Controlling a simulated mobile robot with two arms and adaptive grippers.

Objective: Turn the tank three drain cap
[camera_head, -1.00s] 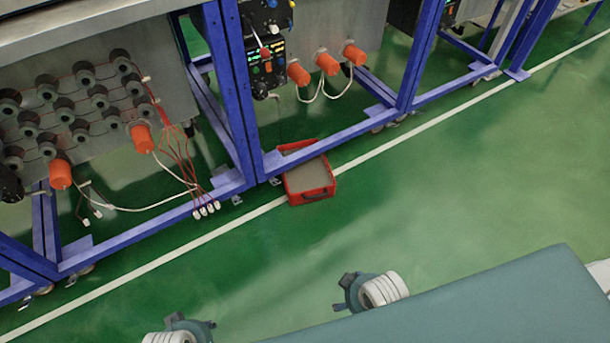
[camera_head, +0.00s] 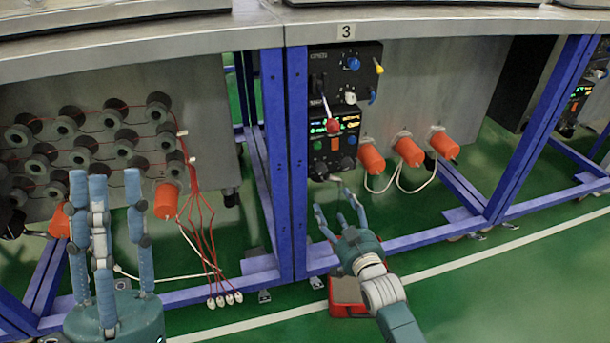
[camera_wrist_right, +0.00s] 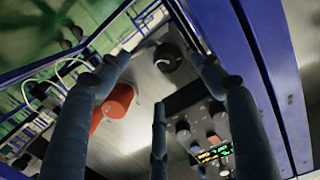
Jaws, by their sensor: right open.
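Tank three (camera_head: 440,85) is a grey metal panel under the "3" label (camera_head: 346,31). At its lower left, below the control panel, is a dark round cap (camera_head: 320,171), which looks like the drain cap, with a light spout beside it. The cap shows as a black round part (camera_wrist_right: 167,57) in the right wrist view. My right gripper (camera_head: 332,204) is open and empty, just below and in front of this cap, its fingers pointing up towards it with a gap between. My left gripper (camera_head: 104,180) has its fingers spread upward, open and empty, before the neighbouring tank at left.
The control panel (camera_head: 335,125) has a red-knobbed lever (camera_head: 333,126) above the cap. Orange caps (camera_head: 408,151) with white cables sit to its right. Blue frame posts (camera_head: 298,160) stand left of it. A red tray (camera_head: 345,300) lies on the floor below. Red wires (camera_head: 205,225) hang at left.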

